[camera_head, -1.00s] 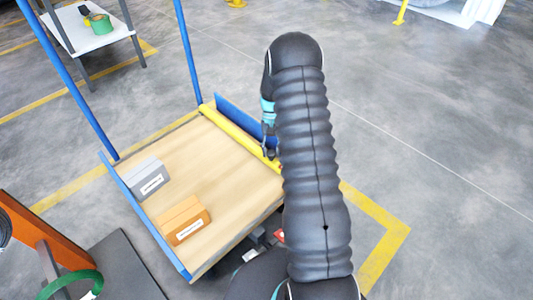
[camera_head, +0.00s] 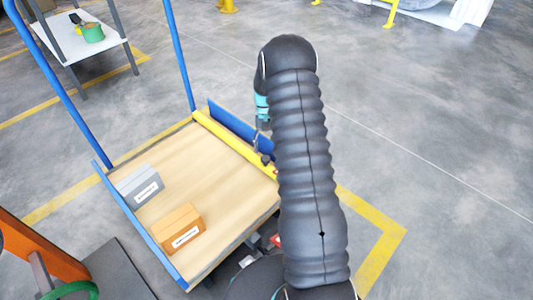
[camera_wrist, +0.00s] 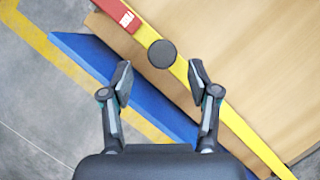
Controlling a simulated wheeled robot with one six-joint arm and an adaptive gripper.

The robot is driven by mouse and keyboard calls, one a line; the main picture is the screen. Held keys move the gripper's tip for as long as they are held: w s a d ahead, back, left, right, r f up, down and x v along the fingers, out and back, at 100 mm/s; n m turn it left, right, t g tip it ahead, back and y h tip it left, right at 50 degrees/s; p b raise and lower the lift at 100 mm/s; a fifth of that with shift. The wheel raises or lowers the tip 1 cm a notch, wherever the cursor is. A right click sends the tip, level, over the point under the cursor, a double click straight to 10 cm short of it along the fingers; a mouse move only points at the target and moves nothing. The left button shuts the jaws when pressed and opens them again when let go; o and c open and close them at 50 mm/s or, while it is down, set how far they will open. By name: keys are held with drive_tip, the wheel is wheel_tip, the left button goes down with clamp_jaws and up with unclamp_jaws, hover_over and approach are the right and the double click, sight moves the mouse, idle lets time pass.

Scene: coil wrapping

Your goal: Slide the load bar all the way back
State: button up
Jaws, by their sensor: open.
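The yellow load bar (camera_head: 225,138) lies along the right side of the cart's wooden deck, beside a low blue side panel (camera_head: 228,120). In the wrist view the bar (camera_wrist: 240,122) runs diagonally, with a red block (camera_wrist: 118,14) at its upper end and a round black knob (camera_wrist: 162,54) on it. My gripper (camera_wrist: 160,80) is open, its two fingers apart. The knob shows between and just beyond the fingertips, and nothing is clamped. In the head view my gripper (camera_head: 264,142) is over the bar's near part, partly hidden by my arm.
A grey box (camera_head: 140,185) and an orange box (camera_head: 180,228) sit on the cart's wooden deck (camera_head: 215,180). Blue posts (camera_head: 180,55) rise at its far end. A white table (camera_head: 95,45) stands at the upper left. The floor at right is clear.

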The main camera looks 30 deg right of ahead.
drive_tip(key=v, duration=0.8)
drive_tip(key=shift+d+r, duration=0.2)
drive_tip(key=shift+r, duration=0.05)
